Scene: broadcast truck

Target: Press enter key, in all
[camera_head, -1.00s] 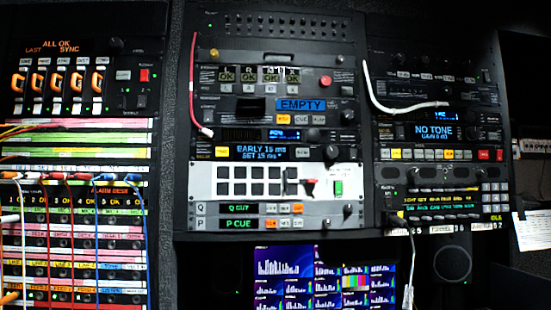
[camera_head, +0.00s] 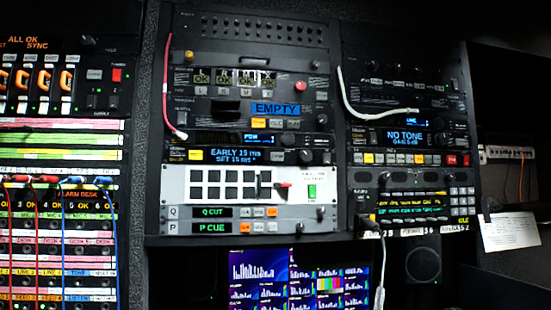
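A keypad (camera_head: 462,200) of small pale keys sits at the right end of a panel low in the right-hand rack. Beside it is a dark display (camera_head: 412,204) with yellow and cyan text, with rows of small keys above and below. A small yellow-green word, which seems to read IDLE, shows below the keypad. The key legends are too small to read, so I cannot tell which key is enter. Neither of my grippers is in view.
The middle rack holds a white panel (camera_head: 290,173) with dark square buttons and a red-tipped lever. Colourful patch cables hang at the left. A white cable (camera_head: 342,92) loops across the right rack. Screens (camera_head: 259,280) glow below. A paper note (camera_head: 510,231) hangs at right.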

